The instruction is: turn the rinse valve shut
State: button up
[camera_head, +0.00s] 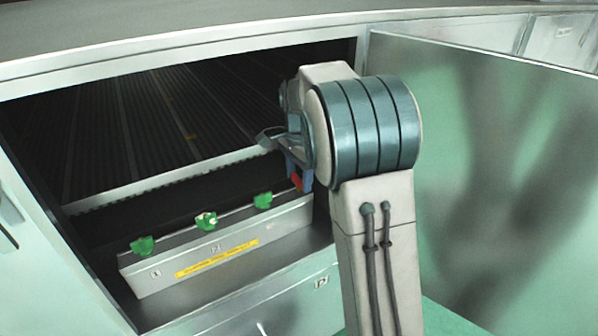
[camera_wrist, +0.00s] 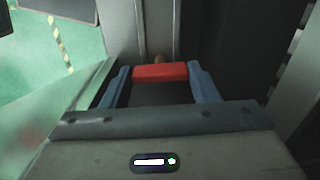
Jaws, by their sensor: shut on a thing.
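A red valve handle (camera_head: 297,182) sits at the right end of a grey metal box (camera_head: 160,275) inside an open cabinet. In the wrist view the red handle (camera_wrist: 160,72) lies crosswise, with a bit of brass-coloured stem behind it. My gripper (camera_wrist: 160,75) has its two blue fingers on either end of the handle, shut on it. In the head view my gripper (camera_head: 298,172) is partly hidden behind my arm. Three green valve handles, left (camera_head: 141,246), middle (camera_head: 206,221) and right (camera_head: 263,201), stand along the box top. I cannot read which label names the rinse valve.
A yellow label strip (camera_head: 217,259) runs along the box front. An open door (camera_head: 490,160) stands to the right of my arm. Dark ribbed panels (camera_head: 150,120) fill the cabinet behind the box. The cabinet's left frame edge (camera_head: 45,225) is close to the box.

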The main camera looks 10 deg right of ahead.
jog(key=shift+m, duration=0.4)
jog(key=o, duration=1)
